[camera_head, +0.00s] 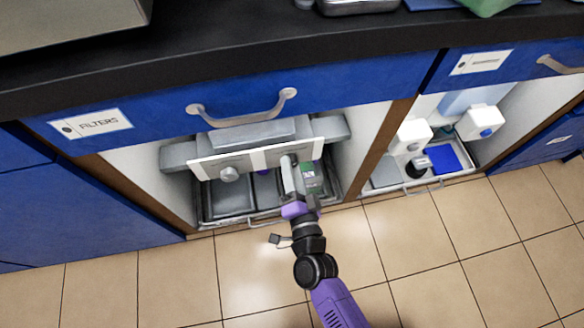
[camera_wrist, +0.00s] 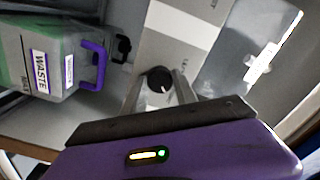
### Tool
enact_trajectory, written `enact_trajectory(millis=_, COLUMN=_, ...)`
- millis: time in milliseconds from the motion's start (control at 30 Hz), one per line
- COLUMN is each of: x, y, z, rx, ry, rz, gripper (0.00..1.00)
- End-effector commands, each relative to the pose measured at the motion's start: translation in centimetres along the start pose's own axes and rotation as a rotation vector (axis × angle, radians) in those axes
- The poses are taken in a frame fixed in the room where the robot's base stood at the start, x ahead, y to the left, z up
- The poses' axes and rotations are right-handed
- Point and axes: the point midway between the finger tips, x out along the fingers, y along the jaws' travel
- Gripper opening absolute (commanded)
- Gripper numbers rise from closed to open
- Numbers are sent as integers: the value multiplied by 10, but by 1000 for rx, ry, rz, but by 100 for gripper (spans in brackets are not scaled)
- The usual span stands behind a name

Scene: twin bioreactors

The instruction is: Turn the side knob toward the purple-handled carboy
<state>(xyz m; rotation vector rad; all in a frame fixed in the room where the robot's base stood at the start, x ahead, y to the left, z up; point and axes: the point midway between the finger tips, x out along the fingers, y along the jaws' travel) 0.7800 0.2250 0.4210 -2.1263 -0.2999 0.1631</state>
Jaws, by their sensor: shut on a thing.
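The side knob (camera_wrist: 160,78) is small, round and black with a pale mark, on a grey and white unit (camera_wrist: 188,45). My gripper (camera_wrist: 158,84) has a finger on each side of it and is shut on it. In the head view my gripper (camera_head: 289,178) reaches into the open bay at the unit's front panel (camera_head: 240,160), and hides this knob. The carboy (camera_wrist: 42,70) with a "WASTE" label and a purple handle (camera_wrist: 98,66) is left of the knob in the wrist view. In the head view the carboy (camera_head: 310,176) shows only partly, beside my gripper.
A pale round knob (camera_head: 229,174) is on the panel's left half. A blue "FILTERS" drawer (camera_head: 240,95) with a handle hangs above the bay. A brown divider (camera_head: 382,150) separates it from the right bay, with white devices (camera_head: 411,136). The tiled floor (camera_head: 430,250) in front is clear.

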Motion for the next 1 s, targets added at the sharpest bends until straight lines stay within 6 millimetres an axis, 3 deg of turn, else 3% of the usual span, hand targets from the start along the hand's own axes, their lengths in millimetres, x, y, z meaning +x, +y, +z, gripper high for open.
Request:
enact_trajectory(millis=33, x=0, y=1, z=0, rx=2, ry=1, rz=2, gripper=38)
enact_trajectory(millis=133, x=0, y=1, z=0, rx=1, ry=1, rz=1, gripper=56)
enact_trajectory(millis=500, x=-4, y=0, z=0, rx=-1, ry=-1, rz=1, gripper=56)
enact_trajectory(millis=1000, x=-72, y=0, z=0, rx=1, ry=-1, rz=2, gripper=56)
